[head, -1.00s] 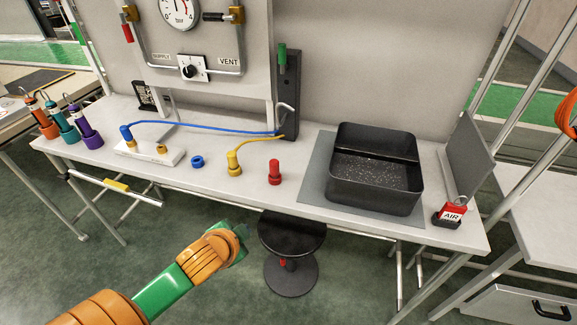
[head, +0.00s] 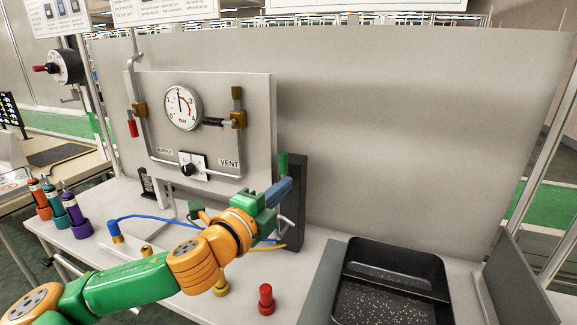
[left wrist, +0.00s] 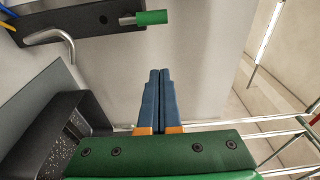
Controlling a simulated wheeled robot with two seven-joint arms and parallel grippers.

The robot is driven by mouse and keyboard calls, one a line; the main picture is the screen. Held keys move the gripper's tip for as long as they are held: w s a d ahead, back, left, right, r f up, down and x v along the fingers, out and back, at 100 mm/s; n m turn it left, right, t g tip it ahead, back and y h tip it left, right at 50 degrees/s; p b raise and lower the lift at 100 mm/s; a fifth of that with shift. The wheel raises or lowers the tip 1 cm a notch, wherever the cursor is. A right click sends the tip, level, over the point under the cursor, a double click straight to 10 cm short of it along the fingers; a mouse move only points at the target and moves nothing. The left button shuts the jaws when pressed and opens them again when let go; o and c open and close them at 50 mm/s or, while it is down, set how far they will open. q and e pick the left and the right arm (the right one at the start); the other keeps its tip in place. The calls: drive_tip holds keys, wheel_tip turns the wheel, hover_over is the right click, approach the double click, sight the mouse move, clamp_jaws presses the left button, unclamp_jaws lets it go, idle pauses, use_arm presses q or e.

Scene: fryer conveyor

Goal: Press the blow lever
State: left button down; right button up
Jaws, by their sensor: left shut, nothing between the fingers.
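The lever with a green handle (head: 283,165) is on an upright dark post (head: 299,215) beside the gauge panel. In the left wrist view the green handle (left wrist: 150,17) sticks out sideways from the dark post (left wrist: 80,16), near the top edge. My left gripper (head: 288,184) is shut and empty, its blue fingers just below the green handle in the head view. In the left wrist view the shut fingers (left wrist: 160,73) show a gap to the handle; I cannot tell the depth exactly. My arm hides part of the bench and post. My right gripper is not in view.
The gauge panel (head: 230,105) stands left of the post. A black tray (head: 352,268) with small crumbs is at the right. A red plug (head: 266,298) and a yellow plug (head: 221,288) stand at the front. A bent metal pipe (left wrist: 50,37) juts from the post.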

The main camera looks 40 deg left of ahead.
sight(283, 163)
use_arm(q)
drive_tip(key=w+p, duration=0.6)
drive_tip(key=w, duration=0.5)
drive_tip(key=a, duration=0.1)
drive_tip(key=s+a, duration=0.1)
drive_tip(key=a, duration=0.1)
drive_tip(key=s+a, duration=0.1)
drive_tip(key=shift+s+a+f, duration=0.15)
drive_tip(key=shift+s+a, duration=0.05)
drive_tip(key=shift+a, duration=0.15)
drive_tip(key=shift+w, duration=0.15)
drive_tip(key=shift+a+n, duration=0.15)
drive_tip(key=shift+n, duration=0.15)
